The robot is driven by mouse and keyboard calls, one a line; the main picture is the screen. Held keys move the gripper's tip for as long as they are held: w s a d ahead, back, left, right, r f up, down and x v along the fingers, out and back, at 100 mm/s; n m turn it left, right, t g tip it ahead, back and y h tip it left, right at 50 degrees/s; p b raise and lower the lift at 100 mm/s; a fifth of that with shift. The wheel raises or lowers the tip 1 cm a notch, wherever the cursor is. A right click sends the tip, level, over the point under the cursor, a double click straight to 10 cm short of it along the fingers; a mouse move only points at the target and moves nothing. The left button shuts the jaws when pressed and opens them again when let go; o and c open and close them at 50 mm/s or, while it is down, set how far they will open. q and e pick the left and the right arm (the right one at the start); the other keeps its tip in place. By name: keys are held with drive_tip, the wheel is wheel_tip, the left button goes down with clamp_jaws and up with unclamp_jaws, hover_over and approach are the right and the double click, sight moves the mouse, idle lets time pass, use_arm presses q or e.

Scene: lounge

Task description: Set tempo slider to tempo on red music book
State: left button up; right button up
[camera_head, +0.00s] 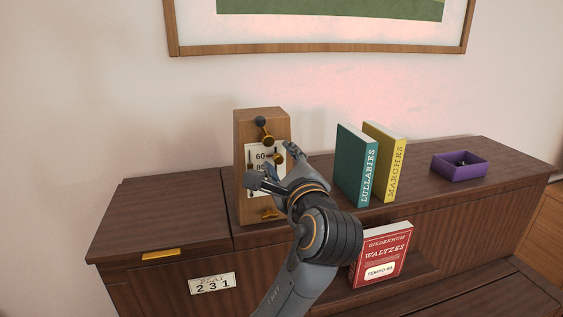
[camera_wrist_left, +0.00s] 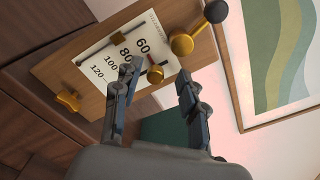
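A wooden metronome box (camera_head: 243,150) stands on the cabinet. Its white scale plate (camera_wrist_left: 92,68) reads 60, 80, 100 and 120 in the left wrist view. A brass slider knob (camera_wrist_left: 155,75) stands out from the plate beside the scale, toward the 60 and 80 end; its exact setting is unclear. My left gripper (camera_head: 268,168) is in front of the box, hiding part of the scale. In the left wrist view its fingers (camera_wrist_left: 156,70) are apart, with the knob between them. The red book (camera_head: 386,252), titled Waltzes, leans below; its label seems to read TEMPO 80. My right gripper is out of view.
A brass key (camera_head: 270,214) is low on the box. Green (camera_head: 354,166) and yellow (camera_head: 386,163) books and a purple box (camera_head: 459,166) stand to the right. Cabinet top at left is clear.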

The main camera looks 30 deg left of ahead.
use_arm(q)
drive_tip(key=v, duration=1.2)
drive_tip(key=shift+f, duration=0.1)
